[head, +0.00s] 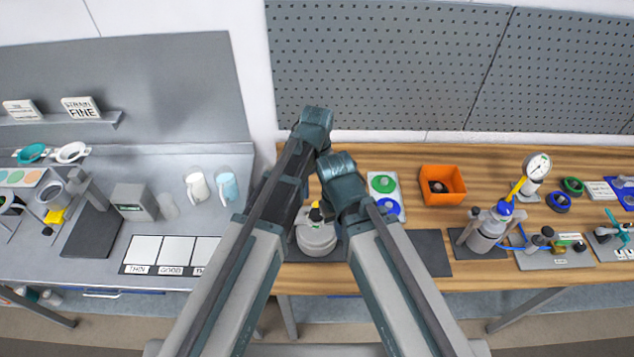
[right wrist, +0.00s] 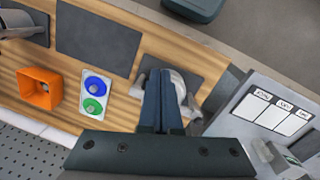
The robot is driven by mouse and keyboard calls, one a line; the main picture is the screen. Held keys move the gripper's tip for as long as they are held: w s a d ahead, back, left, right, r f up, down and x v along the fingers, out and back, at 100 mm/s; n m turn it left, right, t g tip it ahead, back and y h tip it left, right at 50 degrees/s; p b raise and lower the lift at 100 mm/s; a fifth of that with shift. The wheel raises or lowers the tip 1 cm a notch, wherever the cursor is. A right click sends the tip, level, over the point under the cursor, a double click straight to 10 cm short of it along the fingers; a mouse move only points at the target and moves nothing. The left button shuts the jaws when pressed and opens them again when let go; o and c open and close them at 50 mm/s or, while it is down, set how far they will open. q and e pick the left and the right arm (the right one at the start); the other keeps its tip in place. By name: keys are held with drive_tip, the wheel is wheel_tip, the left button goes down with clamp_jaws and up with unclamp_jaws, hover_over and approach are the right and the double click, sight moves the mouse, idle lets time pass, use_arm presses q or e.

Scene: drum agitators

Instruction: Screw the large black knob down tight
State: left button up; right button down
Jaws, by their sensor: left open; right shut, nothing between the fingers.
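A grey drum (head: 317,240) stands on the wooden bench below my arms, with a small yellow and black part (head: 315,213) on top. My arms partly cover it, and I cannot make out the large black knob clearly. In the right wrist view the drum (right wrist: 181,86) stands on a dark mat, partly behind my fingers. My right gripper (right wrist: 165,75) is shut and empty, its fingers over the drum; whether they touch it I cannot tell. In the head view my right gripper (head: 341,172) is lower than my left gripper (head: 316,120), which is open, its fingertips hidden.
A tray with green and blue rings (head: 384,183) and an orange bin (head: 443,185) stand right of the drum. A bare dark mat (head: 430,252) lies beside it. Another drum with a blue cap (head: 490,232) stands farther right. A grey counter (head: 120,180) is on the left.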

drive_tip(key=shift+r, duration=0.1)
